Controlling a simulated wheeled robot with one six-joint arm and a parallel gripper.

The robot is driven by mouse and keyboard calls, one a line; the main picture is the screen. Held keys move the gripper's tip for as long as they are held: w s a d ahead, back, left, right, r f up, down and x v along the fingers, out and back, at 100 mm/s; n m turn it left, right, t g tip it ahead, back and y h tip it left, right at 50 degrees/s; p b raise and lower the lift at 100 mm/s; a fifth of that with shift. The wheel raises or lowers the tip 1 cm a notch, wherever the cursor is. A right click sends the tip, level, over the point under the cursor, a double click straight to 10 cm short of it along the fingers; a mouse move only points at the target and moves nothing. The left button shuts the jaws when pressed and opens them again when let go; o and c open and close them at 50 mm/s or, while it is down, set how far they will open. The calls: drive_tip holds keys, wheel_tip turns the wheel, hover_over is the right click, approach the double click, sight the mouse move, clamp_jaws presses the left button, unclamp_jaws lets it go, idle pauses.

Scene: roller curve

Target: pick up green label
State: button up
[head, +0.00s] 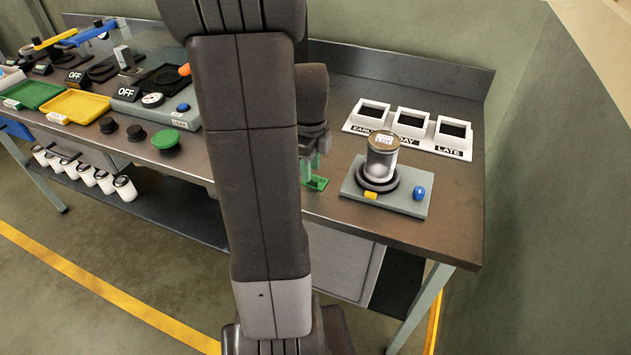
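A small flat green piece, which looks like the green label (319,184), lies on the brown bench top just right of my arm. Part of its left side is hidden behind the arm. My gripper (316,165) points down right above it, close to or touching it; I cannot tell which. The fingertips look greenish and are small and partly covered by my arm. Whether they are apart or closed on the label does not show.
Behind stands a white three-slot holder (456,152). On the left are a green tray (38,95), a yellow tray (85,104), a grey gauge box (190,118) and several dark and green lids.

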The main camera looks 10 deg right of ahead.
drive_tip(key=shift+w+f, duration=0.15)
drive_tip(key=shift+f, duration=1.6)
clamp_jaws()
